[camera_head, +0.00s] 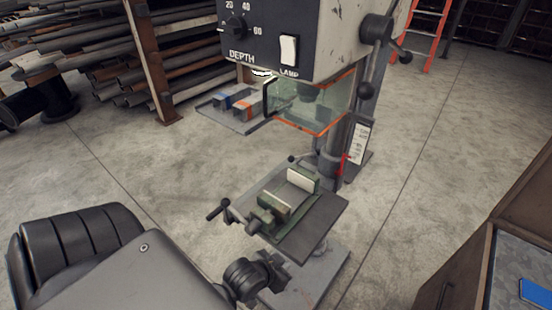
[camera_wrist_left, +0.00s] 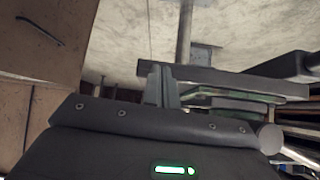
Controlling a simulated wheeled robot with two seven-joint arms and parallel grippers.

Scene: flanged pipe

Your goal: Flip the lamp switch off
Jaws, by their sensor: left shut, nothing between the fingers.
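The lamp switch (camera_head: 288,50) is a white rocker on the dark front panel of the drill press head (camera_head: 262,36), above the label "LAMP". A small bright white spot (camera_head: 262,73) shows under the panel's lower edge. Which way the rocker is tipped is hard to tell. My left arm comes in at the lower left of the head view, well below and apart from the switch. My left gripper (camera_wrist_left: 161,84) shows in the left wrist view with its fingers together and empty. The switch is not seen in that view. My right gripper is in neither view.
A depth dial (camera_head: 236,27) is left of the switch. A clear orange-edged guard (camera_head: 312,106) hangs below the head. A vise (camera_head: 282,200) sits on the drill table (camera_head: 322,222). A feed handle (camera_head: 376,29) sticks out at the right. A wooden cabinet (camera_head: 460,265) stands lower right.

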